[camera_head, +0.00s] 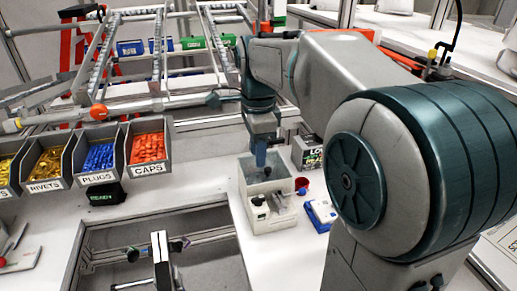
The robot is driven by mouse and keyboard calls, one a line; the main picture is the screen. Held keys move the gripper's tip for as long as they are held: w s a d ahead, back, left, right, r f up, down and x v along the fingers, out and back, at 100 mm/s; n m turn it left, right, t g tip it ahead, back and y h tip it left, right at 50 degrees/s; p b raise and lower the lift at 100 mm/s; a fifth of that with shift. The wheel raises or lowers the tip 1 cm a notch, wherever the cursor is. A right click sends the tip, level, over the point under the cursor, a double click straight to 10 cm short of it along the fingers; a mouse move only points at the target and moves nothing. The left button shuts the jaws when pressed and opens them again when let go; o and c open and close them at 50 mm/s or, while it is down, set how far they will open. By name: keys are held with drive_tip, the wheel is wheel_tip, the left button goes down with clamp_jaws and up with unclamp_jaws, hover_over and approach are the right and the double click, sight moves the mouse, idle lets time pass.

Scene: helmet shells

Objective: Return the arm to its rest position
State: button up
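My arm comes in from the right and reaches across the bench. My gripper (263,163) points straight down above a white open-topped box (255,213). Its tip overlaps the box's back part in this view, and I cannot tell whether it is inside or above the rim. The fingers are too small and dark to tell whether they are open or shut. I see nothing clearly held. No helmet shell is recognisable in this view.
Grey bins marked rivets (48,187), plugs (97,181) and caps (151,169) line the left. A blue-and-white item (320,215) and a small red cup (302,185) lie right of the box. A recessed fixture (160,255) fills the front. A roller rack (155,50) stands behind.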

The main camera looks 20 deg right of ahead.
drive_tip(key=shift+r, duration=0.2)
drive_tip(key=shift+s, duration=0.1)
drive_tip(key=s+f+n+t, duration=0.1)
drive_tip(key=s+f+n, duration=0.3)
drive_tip(key=s+n, duration=0.3)
drive_tip(key=s+f+n+t, duration=0.2)
drive_tip(key=s+f+n, duration=0.3)
drive_tip(key=s+n, duration=0.3)
drive_tip(key=n, duration=0.3)
drive_tip(key=shift+s+d+t, duration=0.15)
drive_tip(key=shift+s+t, duration=0.05)
drive_tip(key=shift+t, duration=0.1)
